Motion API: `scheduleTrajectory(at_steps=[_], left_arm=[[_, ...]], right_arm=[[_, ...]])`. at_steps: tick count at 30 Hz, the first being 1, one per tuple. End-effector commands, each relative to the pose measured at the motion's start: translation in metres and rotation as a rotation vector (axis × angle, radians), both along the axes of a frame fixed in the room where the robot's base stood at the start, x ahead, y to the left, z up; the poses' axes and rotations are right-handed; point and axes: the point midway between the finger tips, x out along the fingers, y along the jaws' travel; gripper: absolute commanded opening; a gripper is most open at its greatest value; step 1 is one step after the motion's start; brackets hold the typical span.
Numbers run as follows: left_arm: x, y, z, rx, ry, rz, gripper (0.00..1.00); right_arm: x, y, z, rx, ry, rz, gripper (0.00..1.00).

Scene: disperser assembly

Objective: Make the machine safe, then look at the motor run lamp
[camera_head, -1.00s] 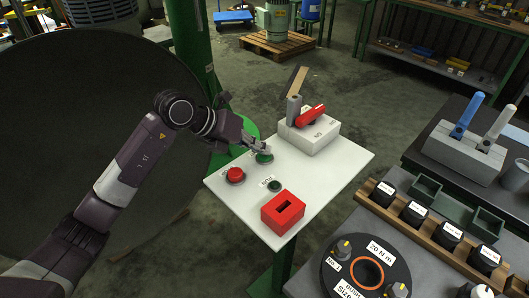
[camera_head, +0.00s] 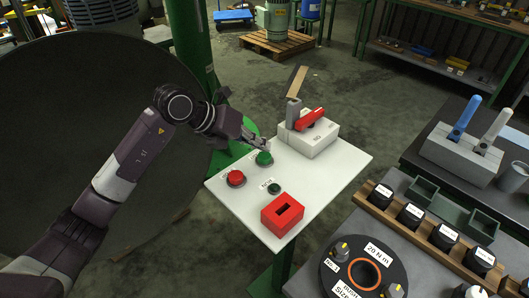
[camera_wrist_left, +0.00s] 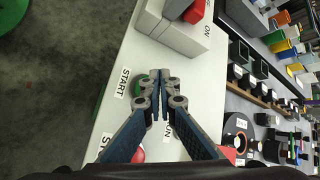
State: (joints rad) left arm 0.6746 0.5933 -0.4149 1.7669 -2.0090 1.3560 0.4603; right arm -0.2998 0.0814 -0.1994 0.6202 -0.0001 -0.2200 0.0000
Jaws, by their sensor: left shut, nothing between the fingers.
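The white control panel (camera_head: 330,176) carries a red button (camera_head: 236,177), a green START button (camera_head: 264,158) and a small dark green run lamp (camera_head: 274,188), which looks unlit. A grey switch box (camera_head: 318,142) with a red handle (camera_head: 309,119) stands at the panel's far end. Its label "ON" shows, but I cannot tell the handle's setting. My left gripper (camera_head: 264,143) is shut and empty, just above and behind the green button. In the left wrist view its fingertips (camera_wrist_left: 161,75) partly cover the green button (camera_wrist_left: 139,87), and the lamp is hidden. My right gripper is out of view.
A red slotted box (camera_head: 282,213) sits at the panel's near edge. Open floor lies behind the panel.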

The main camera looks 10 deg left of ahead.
Motion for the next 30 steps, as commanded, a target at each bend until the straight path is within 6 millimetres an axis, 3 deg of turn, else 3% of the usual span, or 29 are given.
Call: scheduleTrajectory(at_steps=[8, 22, 30], left_arm=[[0.0, 0.0, 0.002, -0.001, -0.001, 0.0, 0.0], [0.0, 0.0, 0.046, -0.001, -0.001, -0.001, 0.0], [0.0, 0.0, 0.05, -0.001, -0.001, 0.0, 0.0]], right_arm=[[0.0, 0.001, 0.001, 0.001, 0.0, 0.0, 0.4], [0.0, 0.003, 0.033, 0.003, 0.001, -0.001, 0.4], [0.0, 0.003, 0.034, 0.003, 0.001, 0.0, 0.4]])
